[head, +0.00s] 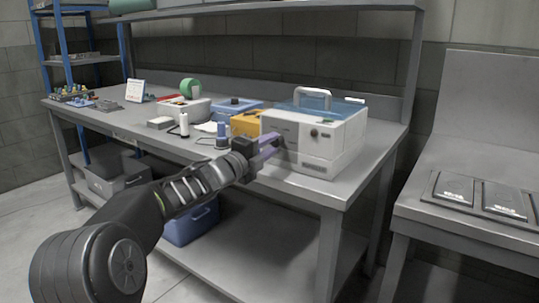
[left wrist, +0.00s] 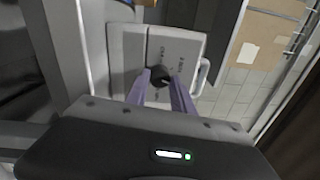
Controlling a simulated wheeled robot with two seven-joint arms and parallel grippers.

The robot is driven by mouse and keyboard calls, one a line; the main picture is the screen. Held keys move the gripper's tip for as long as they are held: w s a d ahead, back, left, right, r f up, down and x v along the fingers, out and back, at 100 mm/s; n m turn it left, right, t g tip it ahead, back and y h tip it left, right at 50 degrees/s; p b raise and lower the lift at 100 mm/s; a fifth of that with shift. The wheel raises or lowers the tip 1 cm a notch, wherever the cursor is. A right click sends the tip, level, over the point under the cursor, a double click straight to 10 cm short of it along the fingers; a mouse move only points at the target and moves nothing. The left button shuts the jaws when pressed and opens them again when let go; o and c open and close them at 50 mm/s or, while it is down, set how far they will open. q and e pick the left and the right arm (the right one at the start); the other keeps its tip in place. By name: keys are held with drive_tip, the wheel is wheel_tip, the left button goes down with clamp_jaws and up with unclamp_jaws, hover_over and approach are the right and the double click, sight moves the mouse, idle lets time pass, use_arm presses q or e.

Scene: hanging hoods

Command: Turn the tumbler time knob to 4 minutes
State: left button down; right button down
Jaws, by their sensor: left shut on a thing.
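The tumbler (head: 318,150) is a white box with a clear blue lid and a white handle on top. It stands at the right end of the grey workbench. My left gripper (head: 274,143) reaches its front panel from the left, with its purple fingers at the panel's left part. In the left wrist view the fingers (left wrist: 161,84) are shut on a round black knob (left wrist: 160,75), one on each side. Small markings surround this knob, too small to read. Another dark knob (head: 314,133) shows on the right of the front, clear of my gripper. My right gripper is not in view.
The workbench (head: 365,165) holds an orange box (head: 246,123), a blue-lidded box (head: 234,106), bottles and a green tape roll (head: 190,87) left of the tumbler. A second table (head: 440,213) with dark panels stands right. A blue bin (head: 190,225) sits below.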

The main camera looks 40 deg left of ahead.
use_arm(q)
drive_tip(key=shift+m+b, duration=0.55)
drive_tip(key=shift+m, duration=0.65)
drive_tip(key=c, duration=1.1)
unclamp_jaws()
drive_tip(key=s, duration=0.7)
drive_tip(key=shift+s+f, duration=0.25)
drive_tip(key=shift+s, duration=0.15)
